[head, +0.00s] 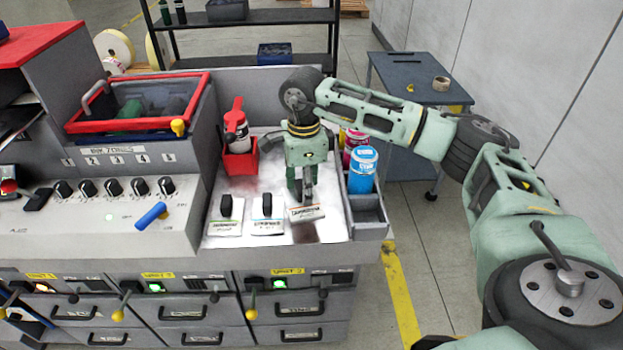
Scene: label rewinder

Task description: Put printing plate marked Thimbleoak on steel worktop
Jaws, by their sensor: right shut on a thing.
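My right gripper (302,196) points down over the steel worktop (267,184) and is shut on the rightmost printing plate (307,213). That plate has a white label with an orange-red strip and is turned slightly. I cannot tell whether it touches the worktop or hangs just above it. Two more plates with black handles, a left one (226,227) and a middle one (267,226), lie flat to its left. The label lettering is too small to read, so I cannot tell which is Thimbleoak. My left gripper is out of view.
A red holder with a bottle (239,160) stands behind the plates. A grey side tray (369,215) with a blue can (362,171) adjoins the worktop's right edge. A control panel (100,205) lies to the left. A blue-grey cart (412,85) stands behind right.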

